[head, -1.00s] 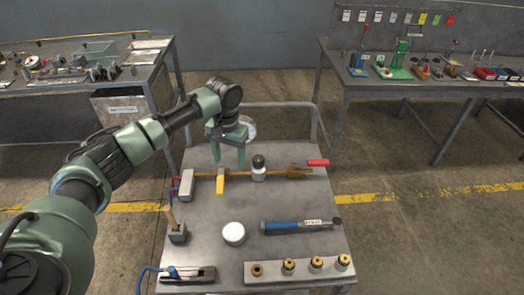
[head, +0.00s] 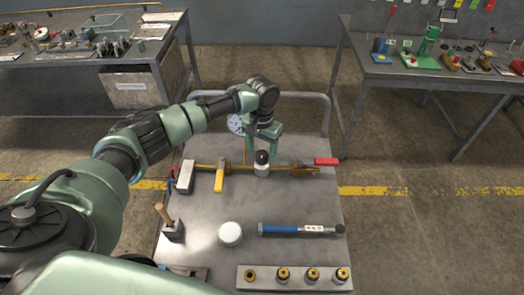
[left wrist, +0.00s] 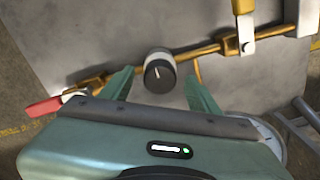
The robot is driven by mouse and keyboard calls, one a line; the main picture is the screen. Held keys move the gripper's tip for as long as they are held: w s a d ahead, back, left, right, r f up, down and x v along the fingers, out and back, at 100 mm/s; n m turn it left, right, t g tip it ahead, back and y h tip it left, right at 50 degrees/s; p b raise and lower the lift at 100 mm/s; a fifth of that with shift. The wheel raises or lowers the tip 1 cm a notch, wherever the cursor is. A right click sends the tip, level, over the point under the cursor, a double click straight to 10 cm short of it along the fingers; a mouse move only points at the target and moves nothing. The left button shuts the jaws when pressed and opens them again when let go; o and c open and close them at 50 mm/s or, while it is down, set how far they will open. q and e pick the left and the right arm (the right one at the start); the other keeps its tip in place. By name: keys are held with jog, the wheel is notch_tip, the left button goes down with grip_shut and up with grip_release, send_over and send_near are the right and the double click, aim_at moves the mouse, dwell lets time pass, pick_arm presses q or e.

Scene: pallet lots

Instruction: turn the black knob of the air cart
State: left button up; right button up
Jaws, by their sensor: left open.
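The black knob (head: 262,157) tops a white and grey regulator body (head: 262,170) on the brass pipe line of the air cart (head: 200,222). In the left wrist view the black knob (left wrist: 159,74), with a pale pointer line, shows between and just beyond my fingers. My left gripper (head: 261,158) is open, pointing down over the knob; its fingers stand apart on either side. In the left wrist view my left gripper (left wrist: 160,82) has nothing clamped in it. Whether a finger touches the knob I cannot tell. My right gripper is not in view.
On the pipe line are a yellow-handled valve (head: 219,180) and a red-handled valve (head: 326,162). A gauge (head: 236,124) stands behind, partly hidden by my arm. A blue torque tool (head: 290,229), a white round cap (head: 230,233) and a fittings block (head: 262,285) lie nearer.

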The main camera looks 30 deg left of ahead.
pick_arm(q)
jog(key=shift+f, duration=0.7)
grip_shut()
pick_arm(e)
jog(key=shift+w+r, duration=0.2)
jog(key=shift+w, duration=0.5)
pick_arm(q)
jog(key=shift+m, duration=0.3)
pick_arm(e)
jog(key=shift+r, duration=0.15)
